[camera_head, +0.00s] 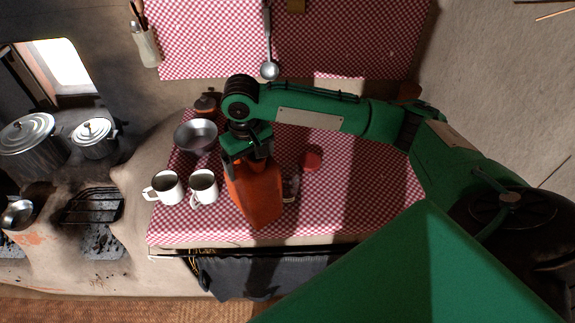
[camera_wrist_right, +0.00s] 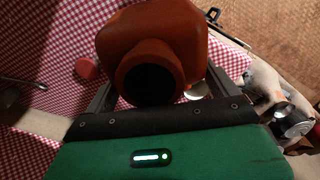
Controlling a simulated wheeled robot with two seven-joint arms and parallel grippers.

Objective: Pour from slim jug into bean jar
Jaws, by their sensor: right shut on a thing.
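A tall orange-red jug (camera_head: 258,195), seemingly the slim jug, is in the middle of the head view over the checked cloth. My right gripper (camera_head: 247,158) is shut on it near its neck. In the right wrist view the jug (camera_wrist_right: 185,25) sits between the fingers, its dark round mouth facing the camera. I cannot tell whether its base touches the cloth. A small clear jar (camera_head: 291,187), possibly the bean jar, stands just right of the jug, partly hidden by it; its contents are unclear. My left gripper is not in view.
Two white mugs (camera_head: 203,188) stand left of the jug, with a metal bowl (camera_head: 196,136) and a small brown pot (camera_head: 205,106) behind. A red round thing (camera_head: 312,161) lies behind the jar. The checked cloth (camera_head: 370,190) is clear at right. The stove with pots is left.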

